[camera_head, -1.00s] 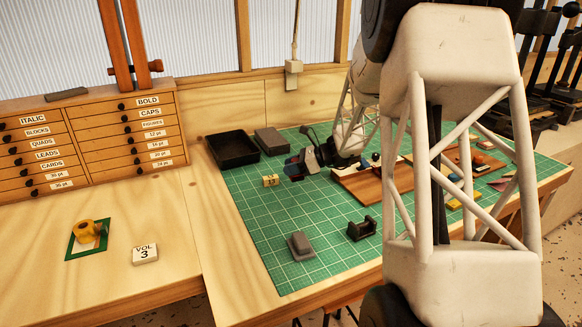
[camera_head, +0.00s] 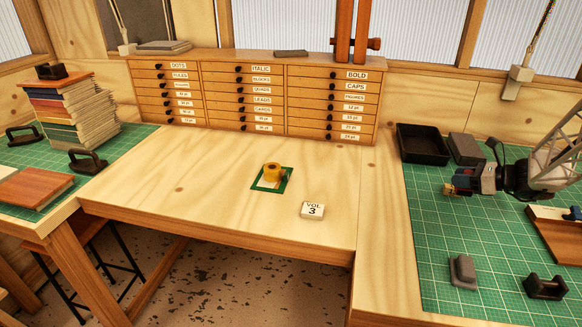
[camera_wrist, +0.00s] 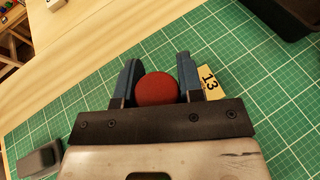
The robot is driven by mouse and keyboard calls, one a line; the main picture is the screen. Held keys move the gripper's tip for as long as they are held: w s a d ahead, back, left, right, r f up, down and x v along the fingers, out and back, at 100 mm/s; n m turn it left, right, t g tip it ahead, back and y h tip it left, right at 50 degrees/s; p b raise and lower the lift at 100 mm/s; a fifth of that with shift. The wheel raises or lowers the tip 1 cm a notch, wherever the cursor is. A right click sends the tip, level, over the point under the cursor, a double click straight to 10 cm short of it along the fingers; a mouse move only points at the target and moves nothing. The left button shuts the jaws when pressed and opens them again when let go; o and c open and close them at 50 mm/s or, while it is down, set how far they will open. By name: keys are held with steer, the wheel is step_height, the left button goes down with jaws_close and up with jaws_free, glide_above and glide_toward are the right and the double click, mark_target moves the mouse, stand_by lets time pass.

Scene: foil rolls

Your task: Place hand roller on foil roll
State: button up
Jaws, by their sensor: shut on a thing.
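My gripper (camera_head: 462,183) hangs over the green cutting mat at the right in the head view. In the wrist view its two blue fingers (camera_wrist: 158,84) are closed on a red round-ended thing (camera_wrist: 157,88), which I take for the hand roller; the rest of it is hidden. A gold foil roll (camera_head: 273,172) lies on a small green-edged card (camera_head: 257,186) on the bare wooden bench, left of my gripper and well apart from it.
A yellow block marked 13 (camera_wrist: 209,79) lies on the mat (camera_head: 420,250) beside my right finger. A "VOL 3" block (camera_head: 312,210) sits near the foil roll. A black tray (camera_head: 422,143), grey block (camera_head: 462,271) and black holder (camera_head: 545,287) stand on the mat. Drawers (camera_head: 262,95) line the back.

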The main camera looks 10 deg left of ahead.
steer(key=s+a+r+n+g+y, duration=0.1)
steer(key=a+g, duration=0.1)
steer(key=a, duration=1.2)
steer(key=s+a+r+n+g, duration=0.1)
steer(key=a+n, duration=0.1)
steer(key=a, duration=1.2)
steer(key=s+a+r+n+g, duration=0.1)
steer(key=s+a, duration=0.4)
steer(key=a, duration=0.6)
steer(key=s+a+r+g, duration=0.1)
steer(key=s+a, duration=0.4)
steer(key=a, duration=0.6)
steer(key=shift+a+r+n+g+y, duration=0.15)
steer(key=shift+a+n+g+y, duration=0.2)
steer(key=shift+g, duration=0.25)
glide_above(267, 166)
steer(key=shift+f, duration=0.7)
steer(key=shift+f, duration=0.1)
steer(key=shift+f, duration=1.7)
steer(key=shift+f, duration=0.1)
